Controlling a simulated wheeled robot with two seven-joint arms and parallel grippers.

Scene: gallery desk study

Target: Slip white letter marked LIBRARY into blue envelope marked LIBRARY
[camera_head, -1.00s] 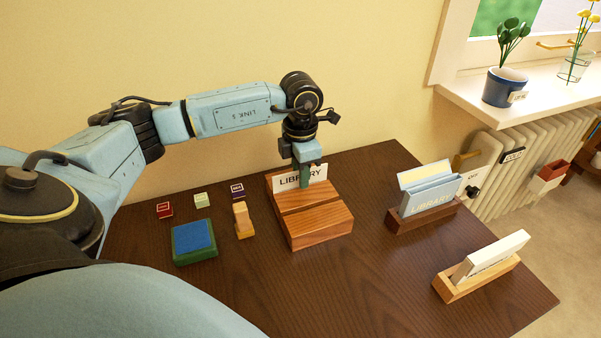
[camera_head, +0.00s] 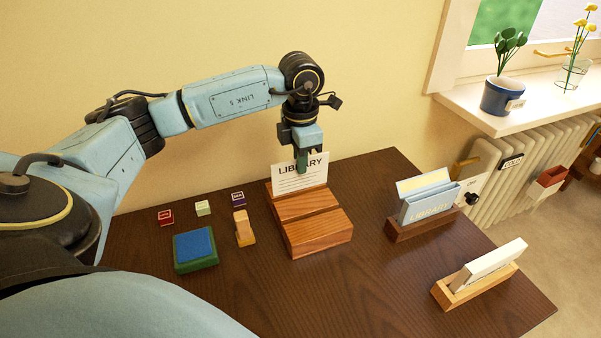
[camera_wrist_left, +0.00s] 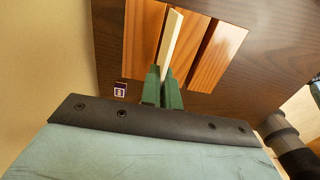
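The white letter marked LIBRARY (camera_head: 290,178) stands upright at the back slot of the wooden letter holder (camera_head: 318,234). My left gripper (camera_head: 302,168) is shut on its top edge, and the letter is lifted partly up; I cannot tell if its bottom edge is clear of the slot. In the left wrist view the green fingertips (camera_wrist_left: 162,92) pinch the letter (camera_wrist_left: 171,45), seen edge-on above the holder (camera_wrist_left: 213,55). The blue envelope marked LIBRARY (camera_head: 428,205) stands open at the top in a dark wooden stand (camera_head: 420,227) at the right. My right gripper is not in view.
A light wooden stand (camera_head: 475,286) with white envelopes is at the front right. A blue stamp pad (camera_head: 195,248), a wooden stamp (camera_head: 243,228) and small red, green and purple blocks lie at the left. A windowsill with plants (camera_head: 505,85) and a radiator (camera_head: 530,150) are beyond the desk.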

